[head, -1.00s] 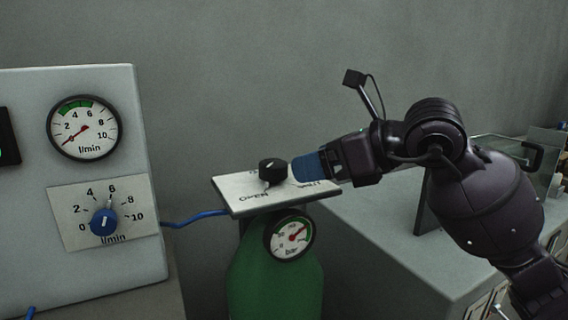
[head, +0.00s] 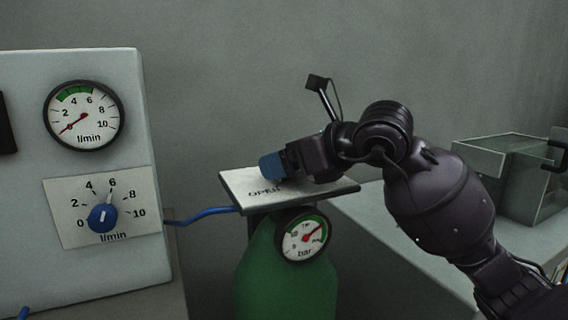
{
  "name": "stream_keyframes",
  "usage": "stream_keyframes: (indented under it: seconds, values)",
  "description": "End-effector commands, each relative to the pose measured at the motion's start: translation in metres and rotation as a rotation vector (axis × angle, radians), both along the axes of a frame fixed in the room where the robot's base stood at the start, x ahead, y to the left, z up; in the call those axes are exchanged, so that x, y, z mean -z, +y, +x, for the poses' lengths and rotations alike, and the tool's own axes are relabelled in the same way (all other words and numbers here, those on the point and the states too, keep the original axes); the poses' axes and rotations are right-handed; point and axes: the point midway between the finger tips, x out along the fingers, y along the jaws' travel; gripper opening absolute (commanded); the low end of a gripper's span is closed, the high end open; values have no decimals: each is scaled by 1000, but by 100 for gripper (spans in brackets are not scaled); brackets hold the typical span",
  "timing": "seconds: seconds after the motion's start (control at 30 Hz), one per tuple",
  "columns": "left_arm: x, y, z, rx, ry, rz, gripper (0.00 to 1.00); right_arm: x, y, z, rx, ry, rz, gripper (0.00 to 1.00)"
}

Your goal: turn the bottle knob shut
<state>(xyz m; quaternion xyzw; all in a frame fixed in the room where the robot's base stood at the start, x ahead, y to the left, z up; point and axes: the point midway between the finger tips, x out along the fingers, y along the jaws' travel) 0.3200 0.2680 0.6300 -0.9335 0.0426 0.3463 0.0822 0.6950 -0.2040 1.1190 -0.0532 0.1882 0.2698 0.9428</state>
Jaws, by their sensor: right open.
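The green bottle (head: 276,285) stands in the middle of the head view, with a pale plate (head: 300,197) on its top marked OPEN. The plate's right part is partly covered by my arm, and the SHUT label cannot be read. My left gripper is not in view.
A bar gauge (head: 303,235) sits on the bottle's front. A grey panel with an l/min gauge (head: 84,115) and a blue knob (head: 102,218) stands at left. A blue hose (head: 200,215) joins panel and bottle. A grey counter (head: 388,240) with a glass box (head: 505,170) is at right.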

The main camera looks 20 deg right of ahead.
Motion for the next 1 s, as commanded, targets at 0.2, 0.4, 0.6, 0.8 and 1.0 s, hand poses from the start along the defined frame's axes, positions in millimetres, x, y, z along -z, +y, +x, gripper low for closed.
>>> stream_keyframes:
  seconds: [0.2,0.4,0.6,0.8,1.0]
  values:
    - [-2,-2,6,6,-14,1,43,1,3,4,1,-2,-1,81]
    - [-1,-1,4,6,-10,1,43,1,3,4,1,-2,-1,78]
    - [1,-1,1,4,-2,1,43,1,3,4,1,-2,-1,47]
    - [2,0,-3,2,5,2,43,1,3,4,-2,-2,-1,32]
    - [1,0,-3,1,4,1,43,1,2,4,-34,-1,-1,32]
